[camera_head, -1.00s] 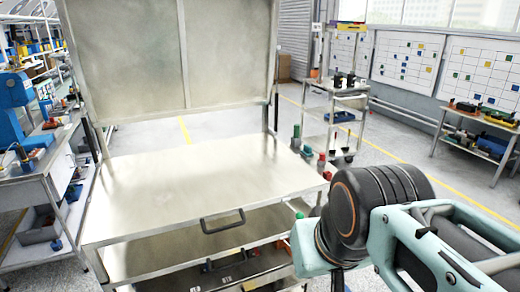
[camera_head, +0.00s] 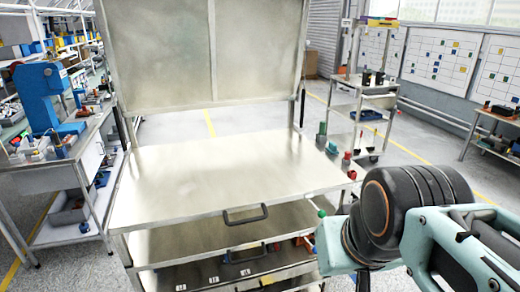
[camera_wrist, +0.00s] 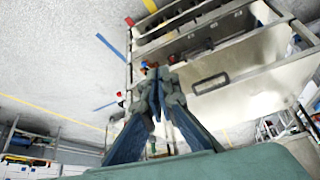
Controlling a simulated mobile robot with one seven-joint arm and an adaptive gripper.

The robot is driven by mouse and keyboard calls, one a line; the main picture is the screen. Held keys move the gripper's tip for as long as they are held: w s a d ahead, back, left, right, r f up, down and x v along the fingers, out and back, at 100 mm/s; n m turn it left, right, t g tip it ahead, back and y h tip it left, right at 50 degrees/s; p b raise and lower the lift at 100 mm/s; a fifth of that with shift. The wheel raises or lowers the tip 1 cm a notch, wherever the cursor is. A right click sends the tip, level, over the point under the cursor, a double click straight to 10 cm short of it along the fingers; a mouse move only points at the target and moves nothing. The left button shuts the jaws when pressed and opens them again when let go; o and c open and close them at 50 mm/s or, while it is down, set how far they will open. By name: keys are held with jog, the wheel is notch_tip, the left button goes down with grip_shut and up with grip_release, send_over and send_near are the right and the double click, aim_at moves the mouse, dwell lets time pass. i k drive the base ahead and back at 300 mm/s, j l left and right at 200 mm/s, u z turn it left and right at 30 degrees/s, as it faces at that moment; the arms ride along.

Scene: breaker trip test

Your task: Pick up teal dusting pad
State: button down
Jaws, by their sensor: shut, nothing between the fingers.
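I cannot make out a teal dusting pad in either view. My gripper (camera_wrist: 157,98) shows in the wrist view with its fingers together and nothing between them. Behind the fingertips, in that view, is the metal workbench with its handles. In the head view my gripper is hidden behind or below my arm, which fills the lower right. The workbench top (camera_head: 215,175) is bare there.
The workbench has a tall back panel (camera_head: 170,55) and a front handle (camera_head: 245,215), with shelves below. A blue machine (camera_head: 42,95) stands on a side bench at left. A shelf cart (camera_head: 365,100) stands behind right. Open floor (camera_head: 420,150) lies between.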

aim_at(332, 151)
jog(key=i+l+z, duration=0.2)
jog(key=l+z, duration=0.25)
jog(key=i+l+z, duration=0.55)
jog(key=z, duration=0.3)
jog(key=i+l+z, duration=0.3)
jog(key=i, duration=0.15)
jog(key=i+l+z, duration=0.1)
jog(key=i+z, duration=0.2)
jog(key=i, duration=0.15)
jog(key=i+u, duration=0.4)
jog(key=i+l+u, duration=0.15)
jog(key=i+u, duration=0.25)
jog(key=i, duration=0.15)
jog(key=i+u, duration=0.45)
jog(key=u, duration=0.25)
jog(key=i+u, duration=0.5)
jog(key=u, duration=0.3)
jog(key=i+u, duration=0.2)
jog(key=u, duration=0.2)
jog(key=i+l+u, duration=0.1)
jog(key=u, duration=0.35)
jog(key=i+l+u, duration=0.15)
jog(key=u, duration=0.3)
jog(key=l+u, duration=0.3)
jog(key=u, duration=0.15)
jog(key=i, duration=0.05)
